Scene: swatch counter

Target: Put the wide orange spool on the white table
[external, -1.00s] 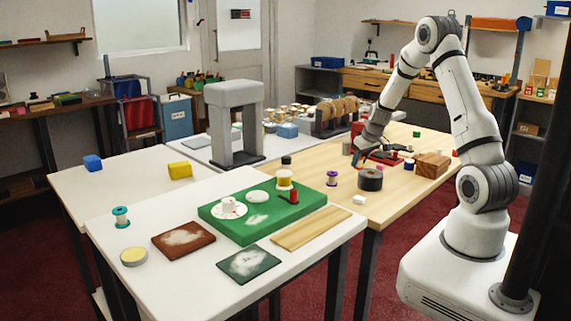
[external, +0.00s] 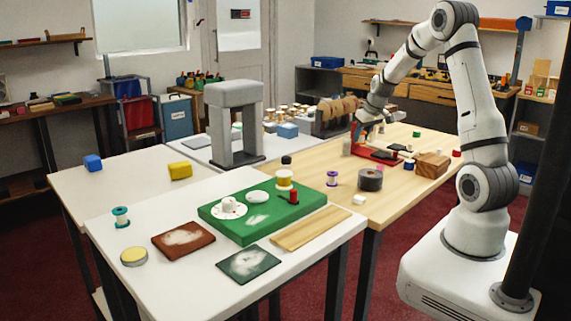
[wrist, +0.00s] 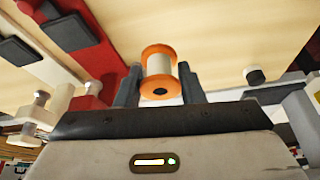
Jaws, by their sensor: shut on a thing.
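The wide orange spool (wrist: 159,53), with orange flanges and a pale wound middle, is held between the two fingers of my gripper (wrist: 159,75) in the wrist view. My gripper (external: 359,130) is shut on it and hangs above the far part of the wooden table (external: 345,205). In the external view I cannot make out the spool clearly at the gripper. A white table (external: 190,195) stands in the foreground, and another white-topped surface (external: 130,176) with a blue and a yellow block adjoins it behind.
A green board (external: 240,228) with a saucer and small items covers much of the near white table. A grey arch (external: 221,120) stands behind it. A red tray (external: 378,156), dark roll (external: 370,180) and wooden block (external: 432,165) are on the wooden table. The near white table's left part has bare room.

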